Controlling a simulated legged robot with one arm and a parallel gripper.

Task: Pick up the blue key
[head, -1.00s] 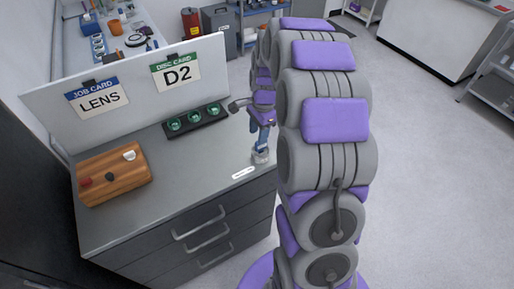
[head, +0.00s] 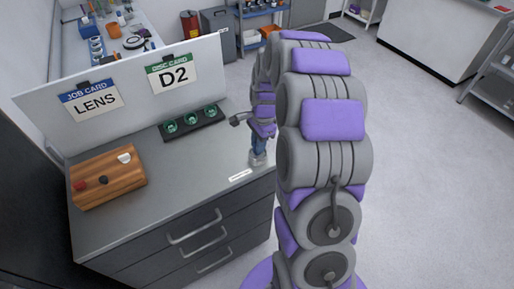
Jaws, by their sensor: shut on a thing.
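My gripper (head: 257,158) is at the right end of the grey counter, just behind a small white label. It points down and is shut. A blue patch, apparently the blue key (head: 259,145), shows at the jaws. It is small and partly covered, so its shape and whether it touches the counter cannot be made out. A wooden block (head: 125,185) at the left of the counter carries small red, black and white pieces. No blue piece shows on it.
A black tray (head: 178,131) with several green round pieces lies behind and left of my gripper. An upright panel (head: 131,76) with LENS and D2 cards stands at the back. The white label (head: 240,175) lies at the front edge. The counter middle is clear.

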